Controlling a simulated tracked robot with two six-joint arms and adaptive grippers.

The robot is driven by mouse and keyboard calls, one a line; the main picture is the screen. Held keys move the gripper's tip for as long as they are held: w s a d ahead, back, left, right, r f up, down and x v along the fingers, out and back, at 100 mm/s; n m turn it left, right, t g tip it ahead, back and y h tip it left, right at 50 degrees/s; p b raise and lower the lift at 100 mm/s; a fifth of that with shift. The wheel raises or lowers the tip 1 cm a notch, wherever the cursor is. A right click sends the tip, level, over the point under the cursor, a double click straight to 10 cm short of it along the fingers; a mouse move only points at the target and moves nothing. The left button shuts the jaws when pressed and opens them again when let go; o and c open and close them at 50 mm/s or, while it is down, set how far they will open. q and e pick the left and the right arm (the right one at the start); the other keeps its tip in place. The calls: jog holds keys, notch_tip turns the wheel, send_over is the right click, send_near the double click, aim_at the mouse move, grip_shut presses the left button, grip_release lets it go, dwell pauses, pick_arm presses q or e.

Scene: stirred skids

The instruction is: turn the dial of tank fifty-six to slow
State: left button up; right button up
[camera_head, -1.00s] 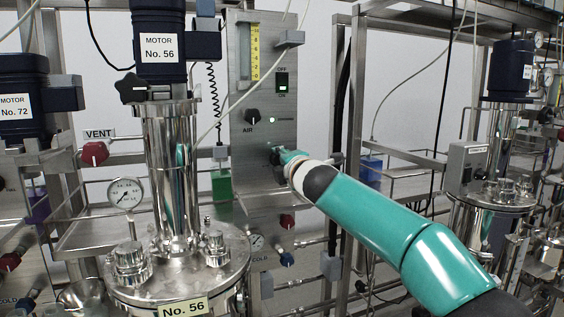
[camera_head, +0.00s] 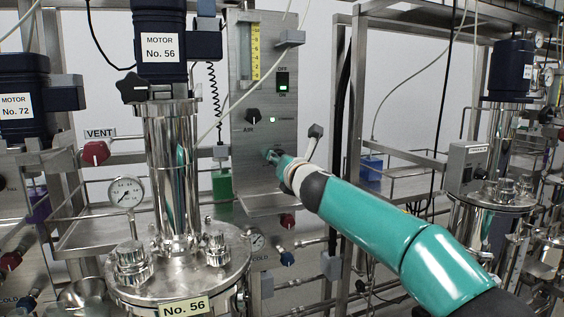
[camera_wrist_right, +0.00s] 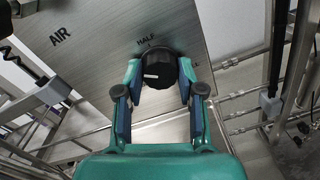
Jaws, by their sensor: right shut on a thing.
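The tank No. 56 (camera_head: 180,268) stands at the left centre in the head view, with its motor labelled No. 56 (camera_head: 160,45) above. Its steel control panel (camera_head: 300,95) is to the right. My right gripper (camera_head: 272,156) reaches the panel below the AIR knob. In the right wrist view the gripper (camera_wrist_right: 160,80) is shut on a round black dial (camera_wrist_right: 160,66), one finger on each side. A white mark on the dial faces left in that view. HALF is readable above the dial; another label at right is partly hidden. My left gripper is not in view.
A pressure gauge (camera_head: 126,192) and red vent valve (camera_head: 95,153) are at left. Steel frame posts (camera_head: 357,100) stand close to the right.

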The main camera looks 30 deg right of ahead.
jog(key=n, duration=0.4)
jog(key=f+n, duration=0.1)
jog(key=n, duration=0.1)
jog(key=shift+w+n, duration=0.1)
jog(key=shift+n, duration=0.2)
jog(key=n, duration=0.6)
jog(key=shift+t, duration=0.3)
jog(key=shift+n, duration=0.4)
jog(key=o, duration=1.1)
jog(key=shift+d, duration=0.1)
jog(key=shift+o, duration=0.2)
jog(key=shift+r, duration=0.2)
